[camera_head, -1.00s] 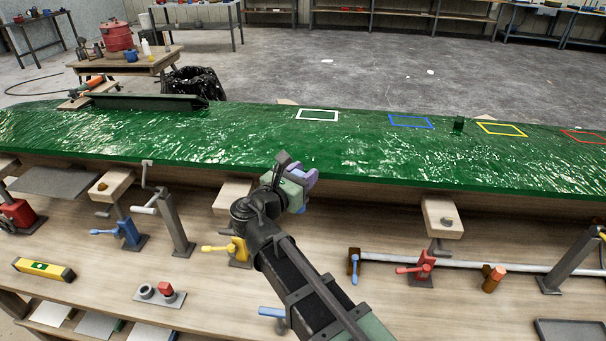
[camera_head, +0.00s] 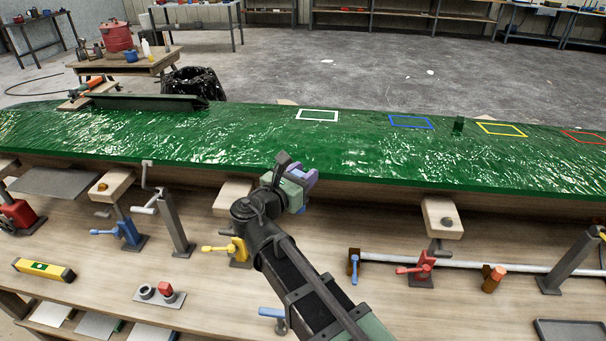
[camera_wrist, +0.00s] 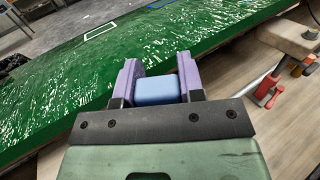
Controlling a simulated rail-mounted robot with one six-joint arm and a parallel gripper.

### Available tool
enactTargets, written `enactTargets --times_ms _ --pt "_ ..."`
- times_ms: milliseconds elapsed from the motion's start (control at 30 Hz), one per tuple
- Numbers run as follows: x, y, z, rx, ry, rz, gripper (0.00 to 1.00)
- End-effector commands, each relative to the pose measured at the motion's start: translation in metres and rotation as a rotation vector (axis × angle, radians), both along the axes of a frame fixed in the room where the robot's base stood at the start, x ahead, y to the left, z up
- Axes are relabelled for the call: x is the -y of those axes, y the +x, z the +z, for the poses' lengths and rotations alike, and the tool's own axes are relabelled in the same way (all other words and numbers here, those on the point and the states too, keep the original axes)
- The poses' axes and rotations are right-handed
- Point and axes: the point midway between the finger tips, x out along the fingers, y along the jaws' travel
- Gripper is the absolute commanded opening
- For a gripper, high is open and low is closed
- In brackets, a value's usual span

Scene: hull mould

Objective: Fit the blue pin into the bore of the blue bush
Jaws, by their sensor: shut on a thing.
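My gripper (camera_wrist: 159,72) has purple fingers, shut on a blocky blue piece, the blue pin (camera_wrist: 157,91). The pin's top sits between the two fingers; its lower end is hidden. In the head view my gripper (camera_head: 305,180) is over the near edge of the green hull mould (camera_head: 240,135), near the middle of the picture. I cannot make out the blue bush in either view.
Several clamps stand on the wooden bench below the mould, among them a yellow one (camera_head: 238,250), a blue one (camera_head: 130,234) and a red one (camera_head: 422,268). A small plate (camera_head: 150,297) carries a grey ring and a red piece. The mould's top is mostly clear.

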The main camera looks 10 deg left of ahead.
Motion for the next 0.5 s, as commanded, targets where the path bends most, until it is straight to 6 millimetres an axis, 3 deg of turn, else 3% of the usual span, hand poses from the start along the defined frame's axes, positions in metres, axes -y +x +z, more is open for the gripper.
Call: enactTargets --times_ms 500 --pt "0.0000 0.0000 -0.0093 0.000 0.000 0.000 0.11"
